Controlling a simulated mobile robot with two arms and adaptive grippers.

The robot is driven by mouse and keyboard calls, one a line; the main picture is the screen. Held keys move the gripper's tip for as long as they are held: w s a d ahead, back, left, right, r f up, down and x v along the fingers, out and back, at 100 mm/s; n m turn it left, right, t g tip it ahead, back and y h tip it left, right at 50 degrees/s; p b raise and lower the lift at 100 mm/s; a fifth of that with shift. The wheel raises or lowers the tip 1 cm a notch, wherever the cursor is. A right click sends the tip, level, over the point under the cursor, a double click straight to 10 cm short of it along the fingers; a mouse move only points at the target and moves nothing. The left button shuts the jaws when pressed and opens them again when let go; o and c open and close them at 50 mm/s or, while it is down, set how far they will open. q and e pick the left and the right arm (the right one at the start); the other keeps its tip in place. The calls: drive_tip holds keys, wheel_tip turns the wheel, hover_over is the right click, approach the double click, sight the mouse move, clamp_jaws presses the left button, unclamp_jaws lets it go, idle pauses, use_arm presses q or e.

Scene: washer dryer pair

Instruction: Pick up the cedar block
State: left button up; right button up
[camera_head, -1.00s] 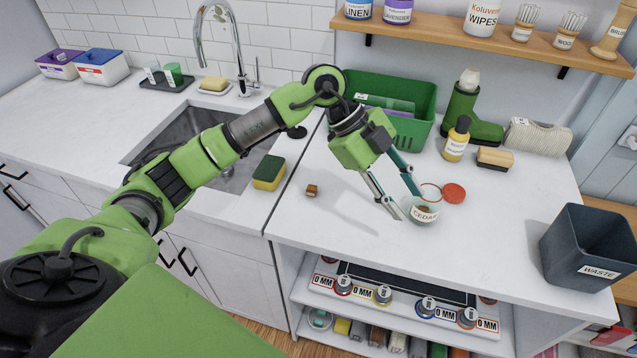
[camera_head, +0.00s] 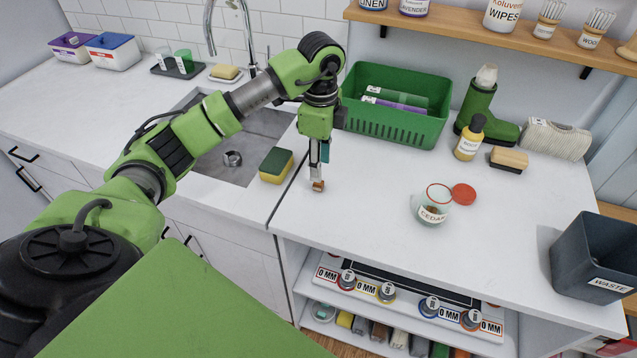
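The cedar block (camera_head: 318,186), a small brown wooden block, is on the white counter left of centre. My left gripper (camera_head: 317,179) points straight down, its fingertips right at the block. Its fingers line up one behind the other from this side, so I cannot tell whether they are apart or closed on the block. The glass jar labelled CEDAR (camera_head: 432,208) stands to the right on the counter, with brown content low inside. Its round red lid (camera_head: 463,194) lies beside it. My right gripper is not in view.
A green basket (camera_head: 396,122) stands behind my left gripper. The yellow-green sponge (camera_head: 276,165) lies left of the block by the sink (camera_head: 222,165). A bottle (camera_head: 469,138), a brush (camera_head: 508,160) and a dark waste bin (camera_head: 592,258) are to the right. The front counter is clear.

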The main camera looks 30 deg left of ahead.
sight(318, 185)
use_arm(q)
wheel_tip(318, 185, down, 6)
drive_tip(key=shift+d+r+p, duration=0.1)
drive_tip(key=shift+r+p, duration=0.15)
drive_tip(key=shift+p, duration=0.95)
drive_tip(key=shift+f, duration=0.2)
drive_tip(key=c, duration=0.8)
